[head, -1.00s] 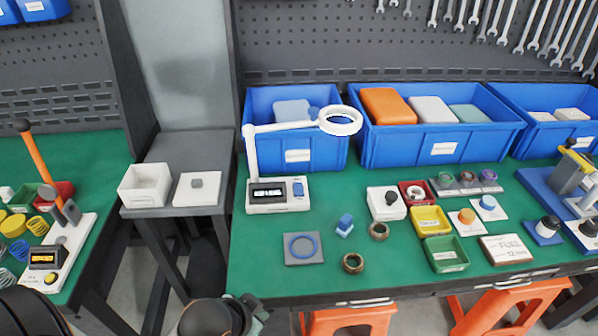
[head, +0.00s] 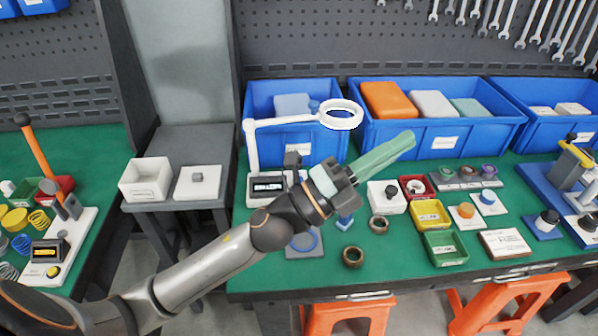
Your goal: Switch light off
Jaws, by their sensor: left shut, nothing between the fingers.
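The white ring lamp (head: 341,124) stands on a jointed arm at the back left of the green bench. It looks bright white, but I cannot tell whether it is lit. Its white base (head: 266,199) has a dark display. The blue switch on the base's right side is mostly hidden behind my left wrist. My left gripper (head: 408,141) has pale green fingers that are shut and empty. They point to the upper right, above the bench and right of the lamp base, in front of the blue bins. My right gripper is not in view.
Blue bins (head: 440,138) line the back of the bench. A white box with a black knob (head: 377,201), a red box, a yellow tray (head: 431,226) and a green tray (head: 445,262) sit right of my arm.

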